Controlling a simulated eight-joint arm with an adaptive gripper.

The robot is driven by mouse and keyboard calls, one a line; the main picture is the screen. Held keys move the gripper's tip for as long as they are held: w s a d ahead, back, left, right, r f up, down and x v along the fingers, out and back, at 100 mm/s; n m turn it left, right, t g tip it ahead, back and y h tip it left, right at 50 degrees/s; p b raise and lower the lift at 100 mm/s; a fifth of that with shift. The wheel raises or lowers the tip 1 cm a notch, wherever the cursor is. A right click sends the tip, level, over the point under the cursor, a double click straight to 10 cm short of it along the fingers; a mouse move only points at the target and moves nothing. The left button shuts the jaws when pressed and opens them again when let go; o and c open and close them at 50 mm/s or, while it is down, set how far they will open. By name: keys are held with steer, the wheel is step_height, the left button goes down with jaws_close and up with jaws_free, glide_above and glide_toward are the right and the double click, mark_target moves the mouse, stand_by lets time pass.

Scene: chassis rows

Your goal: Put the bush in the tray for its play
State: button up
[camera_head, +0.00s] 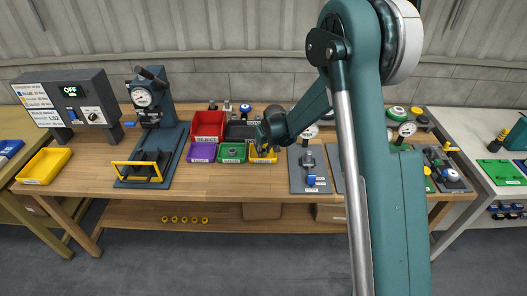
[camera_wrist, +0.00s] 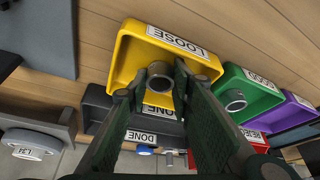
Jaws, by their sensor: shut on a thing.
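The bush is a grey metal ring (camera_wrist: 160,86) between my gripper's fingertips in the wrist view. My gripper (camera_wrist: 161,74) is shut on it, at the yellow tray (camera_wrist: 128,62) marked LOOSE. I cannot tell whether the bush touches the tray floor. In the head view my gripper (camera_head: 264,148) is over the yellow tray (camera_head: 262,159), and the bush is hidden. Next to it are a green tray (camera_head: 232,154), holding another ring (camera_wrist: 235,100), and a purple tray (camera_head: 203,153). Their labels are hard to read.
A red tray (camera_head: 208,125) and a dark tray (camera_head: 240,131), marked DONE in the wrist view, stand behind. A gauge press (camera_head: 150,108) and a box with a display reading OFF (camera_head: 70,98) are left. Grey fixture plates (camera_head: 308,167) stand close on the right.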

steer(key=shift+s+d+f+b, duration=0.1)
steer(key=shift+s+f+b, duration=0.2)
steer(key=shift+f+b, duration=0.3)
steer(key=o, duration=1)
steer(key=shift+w+f, duration=0.2)
steer(key=shift+f, duration=0.05)
steer(key=shift+r, duration=0.1)
steer(key=shift+w+r+p, duration=0.1)
steer(key=shift+r+p, duration=0.2)
steer(key=shift+r, duration=0.05)
steer(key=shift+r+p, duration=0.35)
steer(key=shift+r, duration=0.1)
steer(key=shift+p+v, duration=0.6)
steer(key=shift+v, duration=5.35)
